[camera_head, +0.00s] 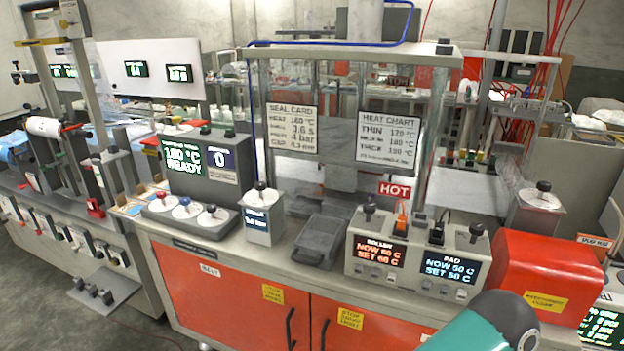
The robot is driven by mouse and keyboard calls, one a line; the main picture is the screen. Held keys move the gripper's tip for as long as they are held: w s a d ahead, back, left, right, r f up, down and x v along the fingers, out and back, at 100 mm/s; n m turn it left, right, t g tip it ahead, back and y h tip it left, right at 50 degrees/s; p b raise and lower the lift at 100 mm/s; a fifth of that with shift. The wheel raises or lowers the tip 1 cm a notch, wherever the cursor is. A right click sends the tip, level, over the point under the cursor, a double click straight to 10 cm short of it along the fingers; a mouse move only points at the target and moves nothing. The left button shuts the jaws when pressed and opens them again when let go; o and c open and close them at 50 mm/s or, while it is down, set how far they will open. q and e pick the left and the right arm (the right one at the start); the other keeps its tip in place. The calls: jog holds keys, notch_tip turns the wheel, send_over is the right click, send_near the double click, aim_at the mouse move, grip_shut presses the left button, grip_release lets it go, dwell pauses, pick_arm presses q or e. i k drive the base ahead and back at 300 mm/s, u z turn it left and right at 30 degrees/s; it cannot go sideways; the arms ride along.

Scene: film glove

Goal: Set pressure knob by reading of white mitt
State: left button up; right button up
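A sloped grey panel holds three white dials: one with a red knob (161,196), one with a blue knob (185,202) and one with a black knob (212,209). Their labels are too small to read, so I cannot tell which is the pressure knob. The display (183,158) behind them reads 180 °C READY, and a smaller one (221,158) reads 0. The seal card (292,128) lists 180 °C, 0.6 s and 4 bar. I cannot make out a white mitt. Neither gripper shows; only a teal and black link of my arm is at bottom right.
A separate box with a black knob (261,187) stands right of the panel. A grey tray (320,240) sits beside it. A HOT sign (395,190) hangs below the heat chart (388,140). A roller and pad control box (416,258) and a red box (545,272) stand further right.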

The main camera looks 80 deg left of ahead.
aim_at(259, 186)
jog(key=z, duration=0.3)
jog(key=i, duration=0.4)
jog(key=u, duration=1.95)
jog(key=i, duration=0.2)
jog(key=u, duration=1.95)
jog(key=k, duration=0.5)
jog(key=u, duration=0.45)
jog(key=i, duration=1.55)
jog(key=z, duration=0.35)
